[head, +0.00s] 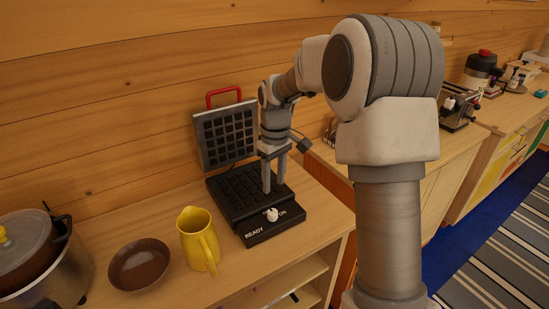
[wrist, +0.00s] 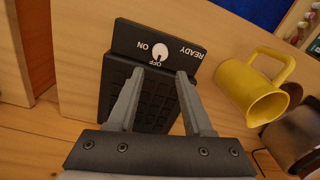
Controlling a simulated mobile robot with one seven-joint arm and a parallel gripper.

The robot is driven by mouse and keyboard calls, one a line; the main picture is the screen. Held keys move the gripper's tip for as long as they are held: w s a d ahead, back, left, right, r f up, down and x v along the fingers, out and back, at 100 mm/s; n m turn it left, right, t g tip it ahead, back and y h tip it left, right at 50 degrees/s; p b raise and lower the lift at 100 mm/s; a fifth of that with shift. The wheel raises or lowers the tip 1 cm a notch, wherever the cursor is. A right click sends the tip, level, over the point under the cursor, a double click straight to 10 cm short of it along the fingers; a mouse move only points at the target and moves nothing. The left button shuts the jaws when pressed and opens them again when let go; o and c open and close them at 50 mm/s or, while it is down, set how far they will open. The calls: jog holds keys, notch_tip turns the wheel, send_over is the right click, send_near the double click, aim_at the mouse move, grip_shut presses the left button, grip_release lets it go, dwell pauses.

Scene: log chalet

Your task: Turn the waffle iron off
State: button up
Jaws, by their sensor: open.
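The black waffle iron (head: 229,207) stands open on the wooden counter, its gridded lid (head: 224,137) raised with a red handle on top. On its front panel is a white knob (head: 272,214), beside the words OFF, ON and READY. In the wrist view the knob (wrist: 160,52) shows just past my fingertips, with OFF beside it and ON to its left. I cannot tell which mark the knob points at. My gripper (head: 273,190) points down over the lower grid plate, behind the knob. Its two fingers (wrist: 160,73) are apart with nothing between them.
A yellow jug (head: 198,240) stands left of the waffle iron, close to it. A brown bowl (head: 139,264) and a pot with a lid (head: 40,262) are further left. A toaster-like appliance (head: 457,105) stands on the counter at the right.

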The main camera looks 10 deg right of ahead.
notch_tip(320, 180, up, 7)
dwell(0.3)
jog(key=shift+d, duration=0.1)
jog(key=s+r+m+t, duration=0.2)
jog(key=s+r, duration=0.2)
jog(key=s, duration=0.6)
jog(key=s+r+m+t, duration=0.2)
jog(key=s+r, duration=0.3)
jog(key=s, duration=0.4)
jog(key=s+f+m+t, duration=0.1)
jog(key=s+f+m, duration=0.1)
jog(key=s, duration=0.6)
jog(key=shift+a+f+t, duration=0.35)
jog(key=shift+f+t, duration=0.05)
jog(key=shift+c, duration=0.3)
